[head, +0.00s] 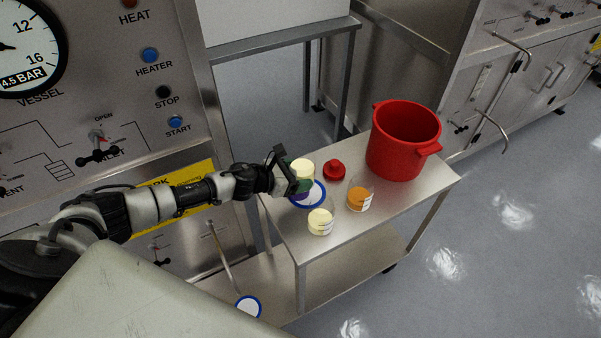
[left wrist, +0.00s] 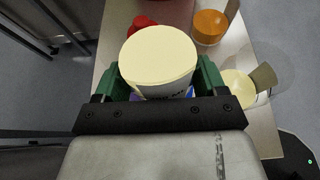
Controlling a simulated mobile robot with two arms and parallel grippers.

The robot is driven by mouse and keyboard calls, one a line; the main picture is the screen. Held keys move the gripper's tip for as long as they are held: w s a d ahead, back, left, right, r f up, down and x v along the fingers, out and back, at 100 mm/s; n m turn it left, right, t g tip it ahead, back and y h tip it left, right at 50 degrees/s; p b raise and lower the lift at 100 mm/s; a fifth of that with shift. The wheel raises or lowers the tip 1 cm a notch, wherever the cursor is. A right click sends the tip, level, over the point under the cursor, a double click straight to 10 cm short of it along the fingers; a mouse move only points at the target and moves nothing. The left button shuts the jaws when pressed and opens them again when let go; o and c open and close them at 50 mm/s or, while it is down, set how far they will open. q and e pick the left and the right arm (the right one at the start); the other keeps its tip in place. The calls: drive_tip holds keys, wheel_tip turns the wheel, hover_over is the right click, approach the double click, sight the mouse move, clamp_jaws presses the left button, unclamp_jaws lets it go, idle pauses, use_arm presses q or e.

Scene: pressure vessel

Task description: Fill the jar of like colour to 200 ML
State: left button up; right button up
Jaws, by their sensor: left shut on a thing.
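My left gripper (head: 297,183) is over the left end of the steel cart's top, shut on a container with a pale cream top (head: 302,168). In the left wrist view the cream container (left wrist: 158,60) sits between the green fingers. It looks roughly upright. Just in front of it on the cart is a clear jar with cream contents (head: 320,221); it also shows in the left wrist view (left wrist: 237,88). A clear jar with orange contents (head: 360,200) stands to its right. Their fill marks are too small to read. My right gripper is in neither view.
A white disc with a blue rim (head: 316,193) lies beside the held container. A red knobbed object (head: 334,170) and a large red bucket (head: 403,145) stand on the cart top (head: 385,205). Another blue-rimmed disc (head: 248,308) is lower down. A control panel (head: 130,85) rises at left.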

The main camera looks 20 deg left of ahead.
sight(301, 174)
use_arm(q)
drive_tip(key=shift+s+a+r, duration=0.1)
drive_tip(key=shift+s+a, duration=0.05)
drive_tip(key=shift+a, duration=0.05)
drive_tip(key=shift+d+f, duration=0.3)
drive_tip(key=shift+d+f+m+y+b, duration=0.2)
drive_tip(key=shift+m+y+b, duration=0.1)
drive_tip(key=shift+m, duration=0.1)
drive_tip(key=shift+s+d+r+m+t, duration=0.1)
drive_tip(key=shift+s+r+m+t, duration=0.15)
drive_tip(key=shift+m+t, duration=0.15)
drive_tip(key=shift+s+d+r+m+y+p, duration=0.15)
drive_tip(key=shift+r+m+y+p, duration=0.15)
drive_tip(key=shift+r+p, duration=0.6)
drive_tip(key=shift+s+d+r+m+t+p, duration=0.25)
drive_tip(key=shift+r+p, duration=0.2)
drive_tip(key=shift+p, duration=0.35)
drive_tip(key=shift+w+f, duration=0.15)
drive_tip(key=shift+f, duration=0.05)
drive_tip(key=shift+s+d+r+m+t+y+p, duration=0.15)
drive_tip(key=shift+r+m+p, duration=0.15)
drive_tip(key=shift+r+p, duration=0.2)
drive_tip(key=shift+s+d+r+m+t+y+p, duration=0.15)
drive_tip(key=shift+r+m+p, duration=0.1)
drive_tip(key=shift+r+p, duration=0.2)
